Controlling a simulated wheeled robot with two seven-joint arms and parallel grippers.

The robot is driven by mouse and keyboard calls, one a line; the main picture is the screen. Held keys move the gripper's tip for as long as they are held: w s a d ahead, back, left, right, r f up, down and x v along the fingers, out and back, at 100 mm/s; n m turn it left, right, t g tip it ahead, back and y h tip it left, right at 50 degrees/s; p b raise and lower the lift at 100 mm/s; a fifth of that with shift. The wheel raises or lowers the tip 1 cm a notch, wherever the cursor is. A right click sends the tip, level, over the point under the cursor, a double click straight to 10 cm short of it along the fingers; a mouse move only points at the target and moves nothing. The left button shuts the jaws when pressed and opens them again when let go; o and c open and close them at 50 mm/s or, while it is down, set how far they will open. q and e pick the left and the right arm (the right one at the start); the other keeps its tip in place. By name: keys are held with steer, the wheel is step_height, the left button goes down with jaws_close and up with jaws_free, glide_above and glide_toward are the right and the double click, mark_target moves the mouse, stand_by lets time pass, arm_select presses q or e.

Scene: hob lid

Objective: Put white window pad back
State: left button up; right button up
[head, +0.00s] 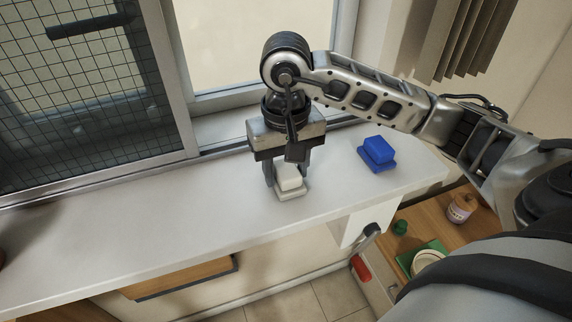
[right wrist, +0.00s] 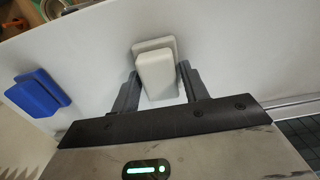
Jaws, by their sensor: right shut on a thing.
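The white window pad (head: 287,177) is a small white block on the windowsill, and it shows in the right wrist view (right wrist: 156,77) too. A paler grey-white plate (head: 294,194) shows just under it; I cannot tell if the two touch. My right gripper (head: 287,183) points down at the sill with its fingers on either side of the pad, shut on it. The fingers (right wrist: 158,92) also show beside the pad in the right wrist view. My left gripper is in neither view.
A blue pad of similar form (head: 377,154) sits on the white sill (head: 120,229), right of my gripper. The sliding window with a mesh screen (head: 70,90) stands behind the sill. Below right is a wooden counter with a jar (head: 462,208).

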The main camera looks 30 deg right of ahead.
mark_target(286, 167)
steer(key=o, duration=0.9)
steer(key=shift+f, duration=0.1)
steer(key=shift+r, duration=0.55)
step_height(286, 167, up, 11)
steer(key=shift+r+p, duration=0.1)
steer(key=shift+p, duration=0.35)
